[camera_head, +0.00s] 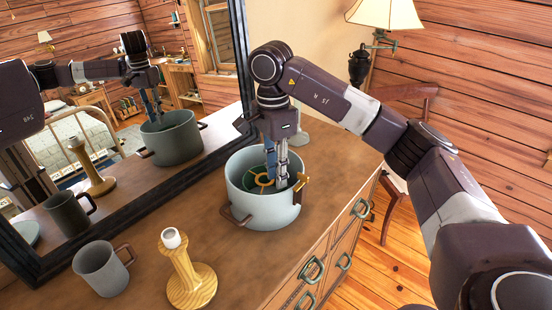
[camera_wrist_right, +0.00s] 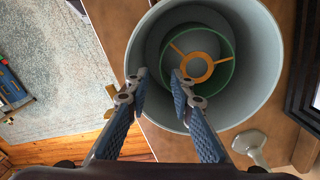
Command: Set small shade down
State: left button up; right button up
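The small shade (camera_head: 262,180) is green with a yellow-orange ring and spokes at its top. It sits down inside a pale grey-blue pot (camera_head: 262,212) with brown handles, on the wooden dresser. In the wrist view the shade (camera_wrist_right: 225,78) is low in the pot (camera_wrist_right: 262,60), ring facing up. My right gripper (camera_head: 277,166) points down into the pot's mouth. In the wrist view its two blue fingers (camera_wrist_right: 160,78) are apart, with their tips near the shade's edge. Contact with the shade cannot be told. My left gripper is not in view.
A grey mug (camera_head: 101,270) and a turned wooden stand (camera_head: 190,278) with a white top stand in front of the pot. A dark-framed mirror (camera_head: 165,165) rises along the left. A lamp (camera_head: 383,12) and a chair (camera_head: 398,180) are behind. The dresser's edge is close to the right.

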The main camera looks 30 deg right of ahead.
jog(key=r, duration=0.5)
jog(key=shift+w+r, duration=0.2)
jog(key=shift+r, duration=0.15)
